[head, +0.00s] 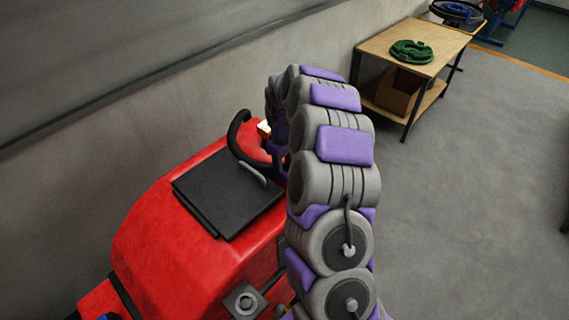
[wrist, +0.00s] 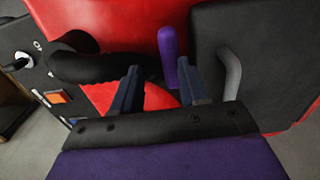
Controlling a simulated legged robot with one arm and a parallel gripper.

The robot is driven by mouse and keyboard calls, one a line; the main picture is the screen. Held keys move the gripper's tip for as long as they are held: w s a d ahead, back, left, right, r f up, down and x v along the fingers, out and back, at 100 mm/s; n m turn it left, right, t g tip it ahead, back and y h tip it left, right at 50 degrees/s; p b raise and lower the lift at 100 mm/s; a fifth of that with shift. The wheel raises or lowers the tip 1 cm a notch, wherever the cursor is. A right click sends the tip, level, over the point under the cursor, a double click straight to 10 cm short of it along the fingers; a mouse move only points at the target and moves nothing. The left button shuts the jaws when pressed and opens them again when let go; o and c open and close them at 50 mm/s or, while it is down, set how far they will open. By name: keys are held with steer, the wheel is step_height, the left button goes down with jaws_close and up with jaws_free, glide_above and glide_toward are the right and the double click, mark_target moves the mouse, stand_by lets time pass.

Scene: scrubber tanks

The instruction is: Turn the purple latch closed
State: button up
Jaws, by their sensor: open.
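The purple latch (wrist: 168,48) shows in the wrist view as a small upright rounded bar against the red body of the scrubber, left of the black lid. My gripper (wrist: 158,67) is open, its two dark fingers pointing at the red body. The latch's lower end appears in the gap between the fingers, nearer the right one. I cannot tell whether either finger touches it. In the head view my arm covers this area, and I cannot make out the latch or the fingertips there.
The black lid (head: 225,190) with its grey bar handle (wrist: 231,75) lies on the red scrubber (head: 160,225). A thick black curved handle (wrist: 75,60) is left of my fingers. A grey wall (head: 130,120) runs behind. A wooden table (head: 440,50) stands at the back right on open floor.

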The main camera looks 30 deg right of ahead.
steer(key=a+f, duration=0.2)
steer(key=a, duration=0.1)
steer(key=shift+w, duration=0.25)
steer(key=shift+s+d+r, duration=0.1)
steer(key=shift+s+d, duration=0.05)
steer(key=shift+d, duration=0.4)
steer(key=shift+c, duration=0.4)
steer(key=shift+d, duration=0.6)
steer(key=shift+c, duration=2.2)
steer(key=shift+a+r, duration=0.1)
steer(key=shift+a, duration=0.4)
steer(key=shift+c, duration=1.4)
jaws_close()
steer(key=shift+d, duration=0.1)
